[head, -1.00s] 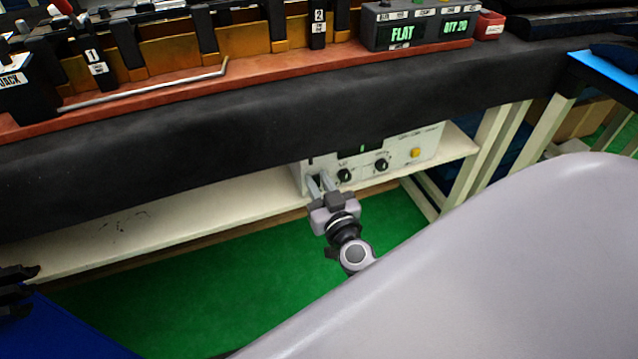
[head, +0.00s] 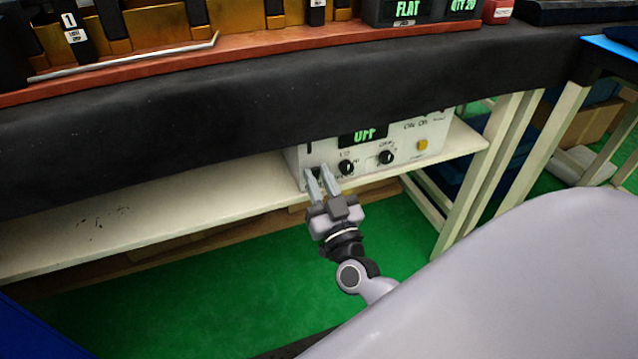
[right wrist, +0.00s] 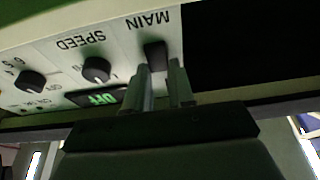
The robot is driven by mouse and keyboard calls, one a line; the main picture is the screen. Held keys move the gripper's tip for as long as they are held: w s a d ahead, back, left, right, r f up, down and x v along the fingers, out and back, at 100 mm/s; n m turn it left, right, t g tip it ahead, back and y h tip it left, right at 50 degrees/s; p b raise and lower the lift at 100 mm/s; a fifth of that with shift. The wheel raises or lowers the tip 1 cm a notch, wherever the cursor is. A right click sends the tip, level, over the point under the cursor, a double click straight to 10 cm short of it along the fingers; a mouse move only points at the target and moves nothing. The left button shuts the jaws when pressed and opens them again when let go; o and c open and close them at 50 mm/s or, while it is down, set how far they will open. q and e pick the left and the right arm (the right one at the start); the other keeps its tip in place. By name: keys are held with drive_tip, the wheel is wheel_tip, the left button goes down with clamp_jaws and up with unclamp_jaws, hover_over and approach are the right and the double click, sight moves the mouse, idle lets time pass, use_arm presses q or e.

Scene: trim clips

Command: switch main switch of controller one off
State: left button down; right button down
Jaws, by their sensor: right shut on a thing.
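Controller one is a white box (head: 405,155) on the shelf under the bench. Its green display (head: 364,135) reads OFF. In the right wrist view the black main switch (right wrist: 155,55) sits beside the word MAIN. My right gripper (head: 320,172) is at the lower left of the controller's front, its two fingers shut on the main switch. The fingertips also show in the right wrist view (right wrist: 163,75), close against the switch, hiding part of it. My left gripper is out of view.
A black-edged bench top (head: 250,95) overhangs the controller closely. Knobs (head: 386,157) and a yellow button (head: 422,145) are right of my gripper. The cream shelf (head: 140,215) is clear to the left. Cream legs (head: 490,170) stand at the right.

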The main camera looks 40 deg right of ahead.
drive_tip(key=c, duration=1)
unclamp_jaws()
drive_tip(key=shift+o, duration=0.2)
drive_tip(key=shift+s, duration=0.1)
use_arm(q)
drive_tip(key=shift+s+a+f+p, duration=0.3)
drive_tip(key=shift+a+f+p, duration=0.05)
drive_tip(key=shift+p, duration=0.1)
use_arm(e)
drive_tip(key=v, duration=0.7)
